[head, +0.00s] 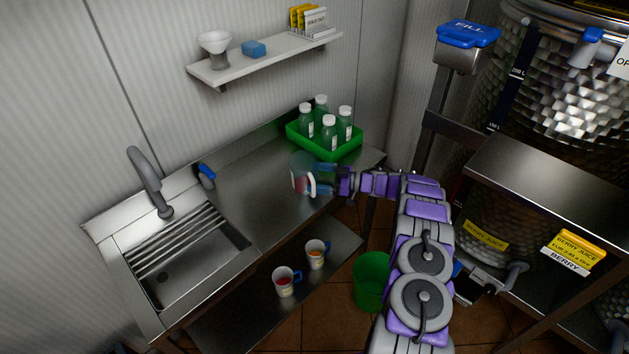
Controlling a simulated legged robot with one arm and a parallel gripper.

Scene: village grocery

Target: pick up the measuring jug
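The measuring jug (297,164) is a clear vessel with a white handle and something reddish low in it. It stands upright on the steel counter (252,200), in front of a green tray. My gripper (318,180) reaches in from the right at the jug's handle side. Its two blue fingers are apart, one above and one below the white handle in the picture. I cannot tell whether either finger touches the jug.
The green tray (356,148) with several green bottles stands close behind the jug. A sink (190,270) with a tap is at left. Two cups with blue handles, one (285,282) and another (316,254), stand on the lower shelf. A green bin (370,283) is below my arm.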

